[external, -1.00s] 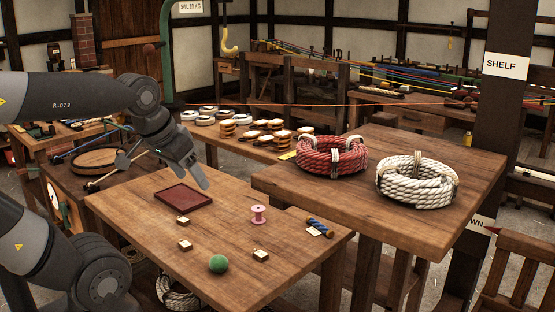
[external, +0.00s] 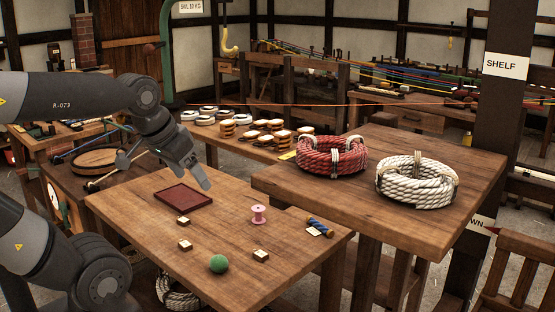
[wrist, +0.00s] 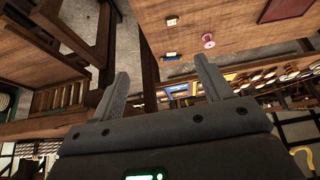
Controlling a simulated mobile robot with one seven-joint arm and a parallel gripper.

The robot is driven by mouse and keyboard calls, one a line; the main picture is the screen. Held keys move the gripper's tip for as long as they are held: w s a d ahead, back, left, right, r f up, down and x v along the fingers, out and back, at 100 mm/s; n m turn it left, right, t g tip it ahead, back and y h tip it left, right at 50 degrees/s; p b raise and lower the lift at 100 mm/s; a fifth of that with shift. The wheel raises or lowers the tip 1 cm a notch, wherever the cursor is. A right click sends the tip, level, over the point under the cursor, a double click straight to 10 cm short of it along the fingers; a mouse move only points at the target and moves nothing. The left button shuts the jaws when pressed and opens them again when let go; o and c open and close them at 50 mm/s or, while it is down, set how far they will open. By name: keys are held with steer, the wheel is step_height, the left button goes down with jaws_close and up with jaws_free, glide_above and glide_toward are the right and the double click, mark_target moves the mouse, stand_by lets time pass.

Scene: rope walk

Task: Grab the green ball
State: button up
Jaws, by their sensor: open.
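The green ball (external: 219,263) rests on the wooden table (external: 130,215) near its front edge in the external view. My gripper (external: 202,182) is above the table's far side, behind and apart from the ball, with nothing between its fingers. In the wrist view my gripper (wrist: 162,75) shows two fingers spread wide and empty. I cannot make out the ball in the wrist view.
On the table are a dark red tray (external: 184,195), a pink spool (external: 258,214), a blue rope piece (external: 320,224) and several small blocks, one (external: 261,255) just right of the ball. A higher table (external: 300,187) with red and white rope coils stands at right.

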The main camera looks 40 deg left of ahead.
steer(key=n+g, duration=0.5)
steer(key=n, duration=0.1)
glide_above(218, 257)
steer(key=w, duration=0.1)
step_height(218, 257, down, 21)
steer(key=shift+w+d+f+n+g, duration=0.15)
steer(key=shift+f+n+g, duration=0.15)
steer(key=shift+f, duration=0.15)
step_height(218, 257, down, 5)
steer(key=shift+f, duration=0.2)
steer(key=f, duration=0.2)
steer(key=s+f, duration=0.1)
steer(key=shift+s+f, duration=0.15)
steer(key=shift+f, duration=0.95)
steer(key=shift+c, duration=0.4)
